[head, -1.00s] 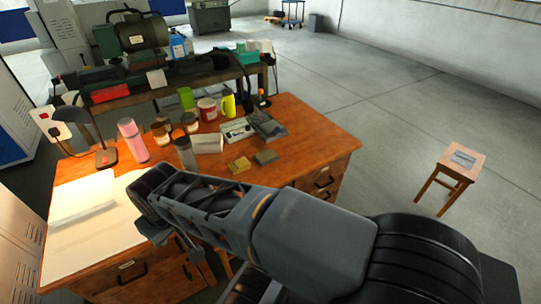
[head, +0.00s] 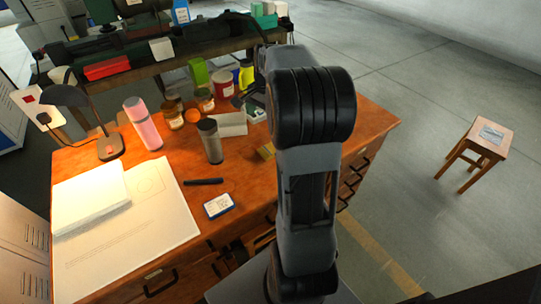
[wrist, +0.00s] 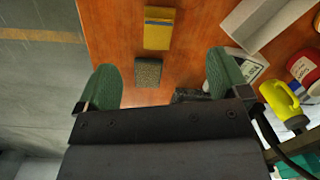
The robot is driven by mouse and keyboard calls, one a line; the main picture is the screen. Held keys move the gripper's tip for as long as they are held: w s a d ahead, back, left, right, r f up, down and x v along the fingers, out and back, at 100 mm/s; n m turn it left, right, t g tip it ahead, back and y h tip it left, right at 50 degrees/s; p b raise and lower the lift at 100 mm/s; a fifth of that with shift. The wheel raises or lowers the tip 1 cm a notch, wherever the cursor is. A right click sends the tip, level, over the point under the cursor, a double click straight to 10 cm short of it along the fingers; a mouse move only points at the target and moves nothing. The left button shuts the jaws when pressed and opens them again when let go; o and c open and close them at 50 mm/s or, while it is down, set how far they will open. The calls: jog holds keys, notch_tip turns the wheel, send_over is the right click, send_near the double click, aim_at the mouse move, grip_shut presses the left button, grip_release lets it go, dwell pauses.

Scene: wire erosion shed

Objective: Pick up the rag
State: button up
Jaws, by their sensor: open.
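I cannot tell for certain which thing is the rag. A dark, flat item (wrist: 188,95) lies on the desk in the wrist view, mostly hidden by my gripper's body. A grey, flat, patterned piece (head: 491,133) lies on the stool at the right of the head view. My gripper (wrist: 163,80) is open and empty above the desk's edge, its green fingers wide apart. A small grey-brown block (wrist: 148,72) shows between the fingers, with a yellow block (wrist: 158,28) beyond it. In the head view my arm hides much of the desk's right end.
The wooden desk (head: 170,222) holds a lamp (head: 108,148), a pink bottle (head: 142,124), a dark flask (head: 210,141), jars and a white tray (wrist: 262,22). Floor is clear between desk and stool (head: 470,150).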

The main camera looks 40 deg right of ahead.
jog(key=d+f+m, duration=0.3)
jog(key=d+f, duration=0.1)
jog(key=d, duration=0.2)
jog(key=b, duration=0.2)
send_over(271, 150)
jog(key=w+d, duration=0.1)
jog(key=d, duration=0.1)
jog(key=shift+y, duration=0.3)
notch_tip(271, 150, down, 8)
jog(key=shift+r, duration=0.15)
jog(key=shift+a+f, duration=0.2)
jog(key=shift+f, duration=0.75)
jog(key=shift+a+f, duration=0.15)
jog(key=shift+f, duration=0.8)
jog(key=shift+a+f, duration=0.2)
jog(key=shift+f, duration=0.75)
jog(key=c, duration=1)
jog(key=shift+r, duration=0.1)
